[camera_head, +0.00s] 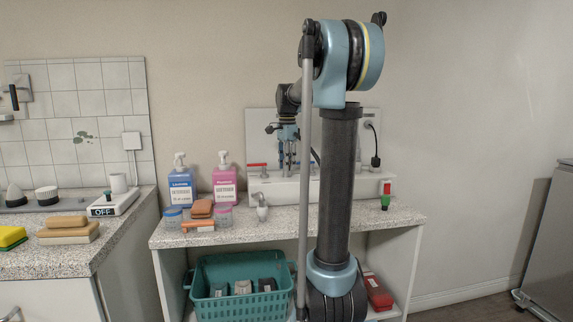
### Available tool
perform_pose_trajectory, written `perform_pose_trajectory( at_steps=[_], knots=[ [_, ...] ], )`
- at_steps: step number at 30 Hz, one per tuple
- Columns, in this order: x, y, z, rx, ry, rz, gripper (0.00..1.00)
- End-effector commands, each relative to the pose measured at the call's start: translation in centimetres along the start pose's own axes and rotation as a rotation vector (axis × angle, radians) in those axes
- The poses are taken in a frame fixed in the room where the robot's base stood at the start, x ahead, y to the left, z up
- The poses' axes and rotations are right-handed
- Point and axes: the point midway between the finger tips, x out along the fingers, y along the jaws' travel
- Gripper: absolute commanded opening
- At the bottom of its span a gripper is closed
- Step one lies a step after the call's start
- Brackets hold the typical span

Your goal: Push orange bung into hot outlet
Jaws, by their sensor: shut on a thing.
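My gripper (288,162) hangs pointing down at the back of the counter, in front of a white wall panel (262,128) and above a long white unit (285,190). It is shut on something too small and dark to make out. My arm's grey rod and dark link cover much of the area to its right. I cannot make out the orange bung for certain. A red lever (257,165) sits at the unit's upper left, and a chrome spout (262,206) is at its front. I cannot tell which opening is the hot outlet.
Blue-labelled (181,188) and pink-labelled (224,184) pump bottles stand left of the unit, with small tubs and an orange bar (198,225) in front. A red-and-green item (386,196) stands at right. A teal basket (240,300) is on the shelf below.

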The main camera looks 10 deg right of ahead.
Motion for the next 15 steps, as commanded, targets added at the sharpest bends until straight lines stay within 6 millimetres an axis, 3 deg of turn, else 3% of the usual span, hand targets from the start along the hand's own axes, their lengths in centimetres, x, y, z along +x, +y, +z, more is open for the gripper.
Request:
perform_pose_trajectory(
  at_steps=[5, 6, 9, 15],
  knots=[
    [0.36, 0.0, 0.0, 0.0, 0.0, 0.0, 0.08],
    [0.35, 0.0, 0.0, 0.0, 0.0, 0.0, 0.31],
    [0.35, 0.0, 0.0, 0.0, 0.0, 0.0, 0.47],
    [0.34, 0.0, 0.0, 0.0, 0.0, 0.0, 0.47]
  ],
)
